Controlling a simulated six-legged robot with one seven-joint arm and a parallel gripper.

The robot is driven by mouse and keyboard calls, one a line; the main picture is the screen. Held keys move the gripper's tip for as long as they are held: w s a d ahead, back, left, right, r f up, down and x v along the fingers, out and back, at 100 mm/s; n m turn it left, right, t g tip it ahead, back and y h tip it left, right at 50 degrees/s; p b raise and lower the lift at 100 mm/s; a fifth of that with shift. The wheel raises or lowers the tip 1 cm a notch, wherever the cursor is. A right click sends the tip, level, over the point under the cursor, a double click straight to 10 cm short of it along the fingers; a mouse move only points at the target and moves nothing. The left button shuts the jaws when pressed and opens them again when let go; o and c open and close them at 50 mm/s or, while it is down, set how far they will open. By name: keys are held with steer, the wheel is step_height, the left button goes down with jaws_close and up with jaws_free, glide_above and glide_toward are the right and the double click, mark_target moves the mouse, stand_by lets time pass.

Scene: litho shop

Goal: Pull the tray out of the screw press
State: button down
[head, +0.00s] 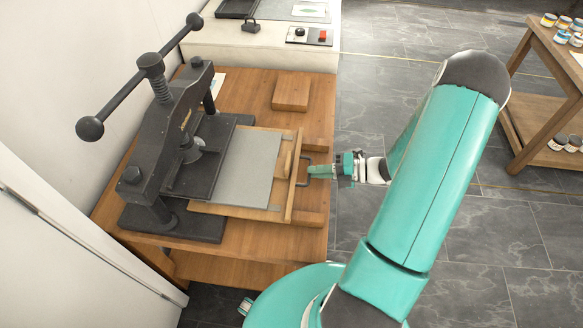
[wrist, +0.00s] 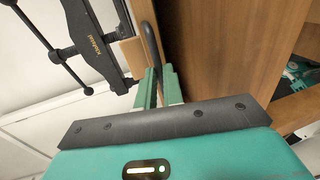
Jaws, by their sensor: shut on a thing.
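The screw press (head: 165,140) is dark metal with a long ball-ended bar. It also shows in the wrist view (wrist: 82,40). The wooden tray (head: 291,196) carries a grey sheet (head: 245,165) and extends out of the press to the right, its left part under the press plate. A dark loop handle (head: 302,169) is on the tray's right end; it also shows in the wrist view (wrist: 151,45). My gripper (head: 318,171) is shut on the handle. Its green fingers (wrist: 160,86) show on either side of the bar, partly hiding it.
The press stands on a wooden bench (head: 240,110) with a small wooden block (head: 291,91) behind the tray. A pale counter (head: 260,45) with a control box (head: 310,36) adjoins it. A side table (head: 545,75) holds several cans. Tiled floor right of the bench is free.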

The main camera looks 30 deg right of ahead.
steer(key=f+v, duration=0.1)
steer(key=v, duration=0.7)
steer(key=shift+s+d+f, duration=0.15)
steer(key=shift+d+f, duration=0.1)
steer(key=shift+d, duration=0.15)
steer(key=c, duration=1.5)
jaws_free()
steer(key=v, duration=1.3)
steer(key=shift+s+d+r, duration=0.1)
steer(key=shift+s+d, duration=0.1)
steer(key=shift+d, duration=0.15)
